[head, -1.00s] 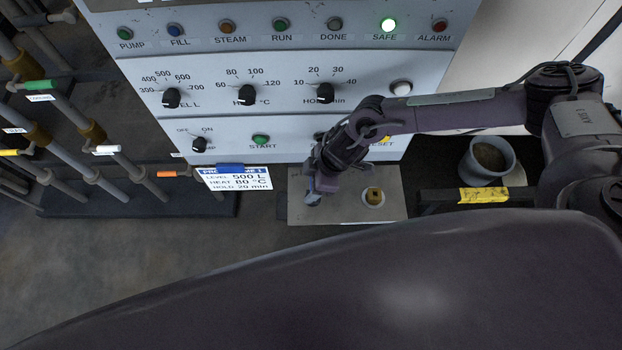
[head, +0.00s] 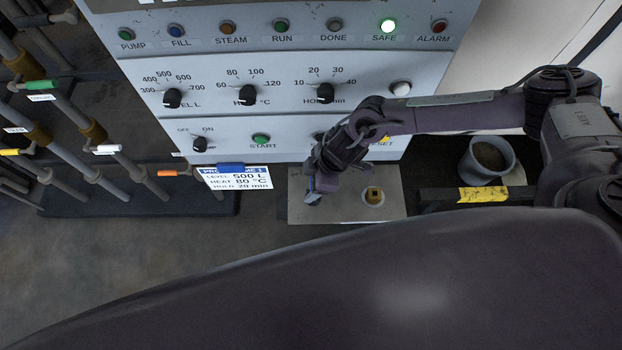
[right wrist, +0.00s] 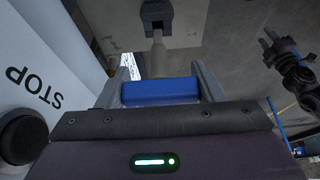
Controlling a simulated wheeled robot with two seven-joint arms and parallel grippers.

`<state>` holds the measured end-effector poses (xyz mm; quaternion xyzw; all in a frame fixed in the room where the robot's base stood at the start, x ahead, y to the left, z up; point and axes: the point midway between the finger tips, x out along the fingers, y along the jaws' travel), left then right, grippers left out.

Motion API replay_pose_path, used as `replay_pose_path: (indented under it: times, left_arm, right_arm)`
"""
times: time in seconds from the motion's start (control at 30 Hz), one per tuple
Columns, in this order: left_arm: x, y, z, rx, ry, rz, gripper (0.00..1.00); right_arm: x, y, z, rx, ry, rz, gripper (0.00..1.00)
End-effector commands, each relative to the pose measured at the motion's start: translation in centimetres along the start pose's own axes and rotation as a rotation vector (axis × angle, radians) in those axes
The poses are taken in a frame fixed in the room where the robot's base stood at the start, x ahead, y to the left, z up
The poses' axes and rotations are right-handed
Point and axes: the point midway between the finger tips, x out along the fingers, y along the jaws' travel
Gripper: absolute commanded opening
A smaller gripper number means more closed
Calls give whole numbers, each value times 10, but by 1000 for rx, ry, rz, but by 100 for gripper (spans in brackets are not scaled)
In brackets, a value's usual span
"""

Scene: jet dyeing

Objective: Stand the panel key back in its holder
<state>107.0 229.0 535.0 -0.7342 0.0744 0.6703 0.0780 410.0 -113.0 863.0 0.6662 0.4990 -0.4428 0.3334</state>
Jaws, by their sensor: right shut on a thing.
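My right gripper (head: 312,194) is over the left part of the grey metal plate below the control panel. In the right wrist view its fingers (right wrist: 160,88) are shut on the blue handle of the panel key (right wrist: 160,92). The key's pale shaft points away from the gripper toward a dark notched block (right wrist: 157,14) at the plate, which looks like the holder. The shaft's far end overlaps this block; I cannot tell whether it is inside. My left gripper (right wrist: 268,42) shows small at the right of that view, its fingers apart.
The grey plate (head: 335,213) also carries a yellow square piece in a pale ring (head: 374,196). A grey cup (head: 488,160) stands to the right. The control panel (head: 270,110) rises behind, with knobs and a lit green SAFE lamp. Pipes with coloured handles are at left.

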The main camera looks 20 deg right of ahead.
Motion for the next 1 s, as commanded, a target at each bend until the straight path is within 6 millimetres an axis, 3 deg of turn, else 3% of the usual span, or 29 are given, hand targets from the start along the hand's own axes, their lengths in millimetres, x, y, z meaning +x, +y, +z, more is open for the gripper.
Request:
replay_pose_path:
  times: [1.0]
  left_arm:
    - [-5, -1, -1, -1, 1, -1, 36]
  right_arm:
    - [0, 0, 0, -1, 1, 0, 34]
